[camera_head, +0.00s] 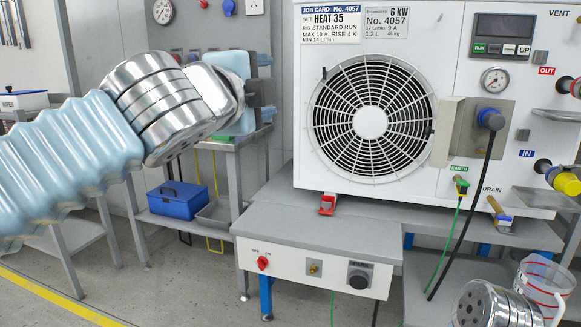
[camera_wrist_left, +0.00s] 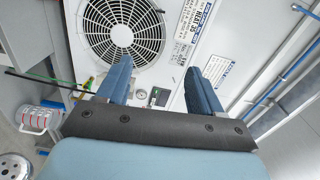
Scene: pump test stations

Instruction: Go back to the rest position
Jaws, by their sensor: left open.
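My left arm reaches in from the left in the head view. Its gripper (camera_head: 266,88) is seen from the side, in front of the wall and left of the white heater unit (camera_head: 447,25). In the left wrist view, the two blue fingers of this gripper (camera_wrist_left: 160,86) stand wide apart with nothing between them. The unit's round fan grille (camera_wrist_left: 122,30) lies beyond the fingers, clear of them. My right gripper is in neither view.
The unit stands on a grey bench (camera_head: 270,217) with a red knob (camera_head: 263,262). A black cable and a green cable hang at its right. A clear bucket (camera_head: 545,283) is at lower right. A blue box (camera_head: 178,200) sits on a low shelf. Floor shows at lower left.

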